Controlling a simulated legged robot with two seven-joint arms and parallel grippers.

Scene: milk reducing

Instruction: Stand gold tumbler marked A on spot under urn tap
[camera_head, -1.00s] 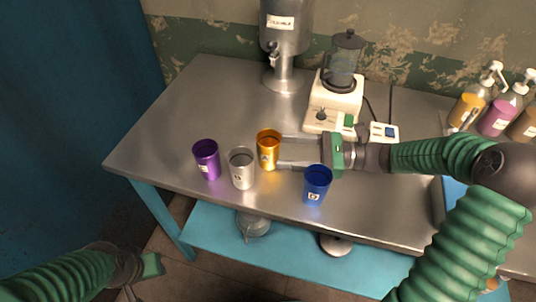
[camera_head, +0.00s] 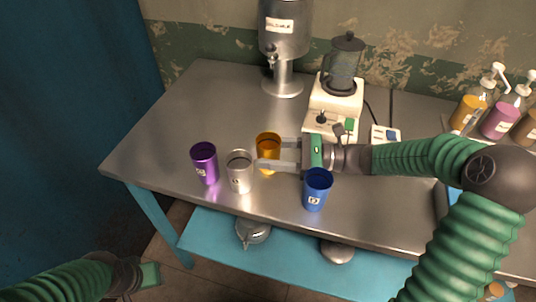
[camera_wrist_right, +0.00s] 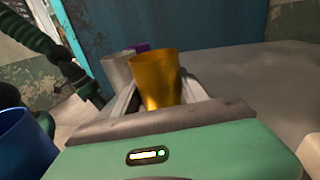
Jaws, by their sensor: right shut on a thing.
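The gold tumbler (camera_head: 268,145) stands upright on the steel table, and it also shows in the right wrist view (camera_wrist_right: 156,78). My right gripper (camera_head: 266,154) reaches in from the right and is shut on it, one finger on each side. The letter on the tumbler is hidden behind the near finger. The urn (camera_head: 285,30) stands at the back, with its tap (camera_head: 271,60) on the front over a round base (camera_head: 283,84). My left gripper (camera_head: 146,276) is low at the left, off the table; its fingers are not clear.
A silver tumbler (camera_head: 240,172) and purple tumbler (camera_head: 205,164) stand close to the left. A blue tumbler (camera_head: 316,189) stands just in front of my right gripper. A blender (camera_head: 335,100) is right of the urn. The table's left back (camera_head: 200,105) is clear.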

